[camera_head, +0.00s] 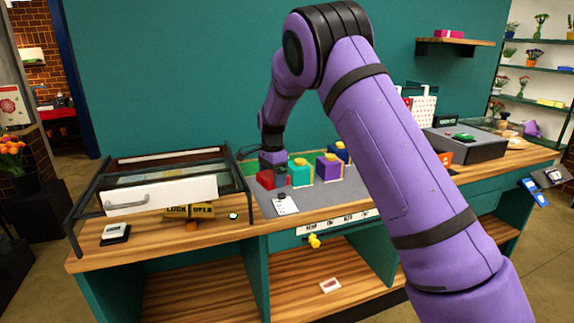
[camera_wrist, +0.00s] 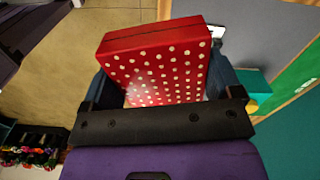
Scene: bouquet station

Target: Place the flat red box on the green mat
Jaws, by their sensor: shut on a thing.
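The flat red box (camera_wrist: 152,66) with white dots is held between the two fingers of my gripper (camera_wrist: 160,78) in the wrist view. In the head view my gripper (camera_head: 272,166) is low over the left part of the grey counter panel, with red of the box (camera_head: 266,180) showing at it. I cannot tell whether the box touches the panel. A green surface, perhaps the green mat (camera_wrist: 294,80), shows at the right of the wrist view, apart from the box. In the head view a green strip (camera_head: 250,161) lies behind my gripper, partly hidden.
Teal (camera_head: 299,175), purple (camera_head: 328,168) and blue (camera_head: 341,152) boxes with yellow tops stand right of my gripper. A white tag (camera_head: 285,205) lies in front. A black-framed rack with a white drawer (camera_head: 160,195) stands left. My arm hides part of the counter.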

